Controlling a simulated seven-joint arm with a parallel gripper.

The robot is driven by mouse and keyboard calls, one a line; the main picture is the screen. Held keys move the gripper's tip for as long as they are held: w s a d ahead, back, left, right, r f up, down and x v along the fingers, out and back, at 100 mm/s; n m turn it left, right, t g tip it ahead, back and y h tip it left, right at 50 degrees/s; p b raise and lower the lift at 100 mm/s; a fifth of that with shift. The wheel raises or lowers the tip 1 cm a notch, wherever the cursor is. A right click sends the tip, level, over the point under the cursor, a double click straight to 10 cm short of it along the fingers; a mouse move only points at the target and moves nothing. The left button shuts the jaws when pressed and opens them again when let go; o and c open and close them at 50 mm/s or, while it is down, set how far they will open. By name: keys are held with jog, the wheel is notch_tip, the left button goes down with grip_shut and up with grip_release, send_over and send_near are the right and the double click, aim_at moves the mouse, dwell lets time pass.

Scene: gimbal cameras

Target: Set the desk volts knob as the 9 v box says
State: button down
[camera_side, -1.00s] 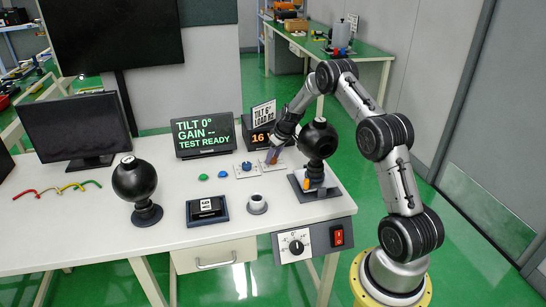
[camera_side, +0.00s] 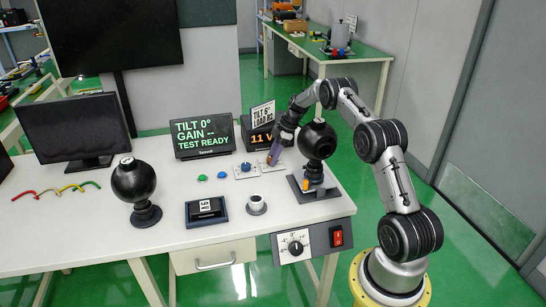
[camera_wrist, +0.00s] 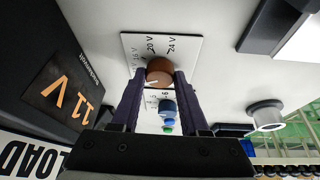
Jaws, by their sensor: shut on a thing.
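In the wrist view, the orange-brown volts knob (camera_wrist: 159,70) stands on a white plate (camera_wrist: 186,48) with volt marks, of which 20 V and 24 V are readable. My gripper (camera_wrist: 160,78) has its two dark fingers shut on the knob's sides, and a light pointer line shows between them. In the side view, my gripper (camera_side: 273,159) reaches down at the back right of the desk and hides the knob. The dark readout box (camera_side: 258,138) beside it shows 11 V in orange; this also shows in the wrist view (camera_wrist: 68,95).
A blue knob (camera_side: 246,167) and green and blue buttons lie left of my gripper. A black ball on a stand (camera_side: 318,140) is close on the right. A small labelled sign (camera_side: 263,113) tops the readout box. A screen (camera_side: 205,136) reads TILT 0°, GAIN --, TEST READY.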

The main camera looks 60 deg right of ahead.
jog(key=shift+d+n+g+y, duration=0.15)
jog(key=shift+n+g+y, duration=0.3)
jog(key=shift+n, duration=1.25)
jog(key=shift+c, duration=2.1)
grip_release()
jog(key=v, duration=1.3)
jog(key=shift+r, duration=0.4)
jog(key=shift+d, duration=0.1)
